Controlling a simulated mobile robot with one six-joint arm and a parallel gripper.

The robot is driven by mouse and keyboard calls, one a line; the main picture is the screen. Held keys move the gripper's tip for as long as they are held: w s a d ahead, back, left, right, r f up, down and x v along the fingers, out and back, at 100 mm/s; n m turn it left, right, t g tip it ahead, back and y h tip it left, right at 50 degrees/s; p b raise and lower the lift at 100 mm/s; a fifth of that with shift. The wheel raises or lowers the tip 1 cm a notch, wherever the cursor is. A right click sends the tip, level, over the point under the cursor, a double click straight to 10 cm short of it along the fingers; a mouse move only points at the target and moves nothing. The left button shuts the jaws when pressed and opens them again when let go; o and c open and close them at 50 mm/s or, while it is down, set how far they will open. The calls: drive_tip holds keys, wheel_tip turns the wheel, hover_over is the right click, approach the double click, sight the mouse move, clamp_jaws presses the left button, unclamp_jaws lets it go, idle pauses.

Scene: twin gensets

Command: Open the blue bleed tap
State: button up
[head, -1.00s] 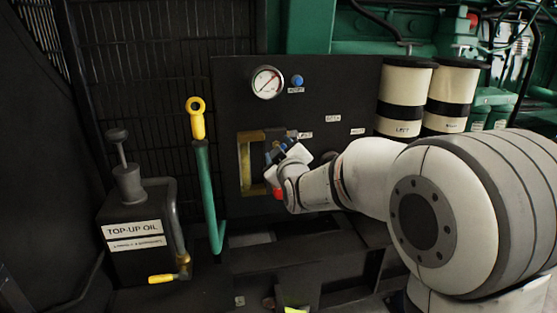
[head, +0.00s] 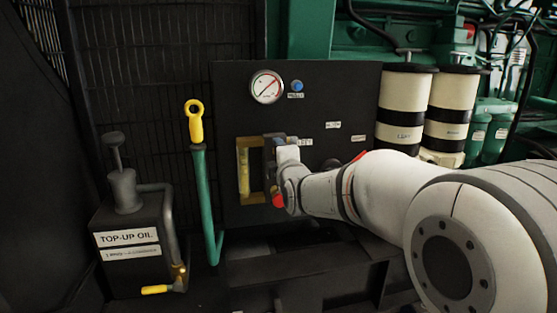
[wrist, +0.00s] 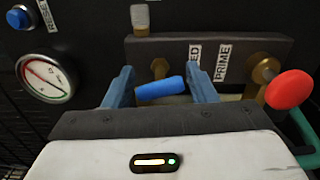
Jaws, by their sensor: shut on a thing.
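The blue bleed tap (wrist: 160,90) shows in the wrist view as a short blue handle beside a brass stem on a dark block. It lies across the gap between the two fingers of my gripper (wrist: 160,88), which are closed against its ends. The label by it is partly hidden and ends in "ED". In the head view my gripper (head: 272,160) is at the panel, beside the yellow-framed opening, and my own wrist hides most of the tap there.
A red knob (wrist: 289,89) sits right of the tap, near the "PRIME" label (wrist: 222,62). A gauge (head: 267,87) and a blue button (head: 296,86) are above on the black panel (head: 340,90). A yellow-topped green lever (head: 203,180) and the top-up oil can (head: 128,265) stand left.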

drive_tip(key=shift+r+n, duration=0.1)
drive_tip(key=shift+n, duration=0.8)
drive_tip(key=o, duration=0.9)
drive_tip(key=p+v, duration=0.1)
drive_tip(key=v, duration=0.7)
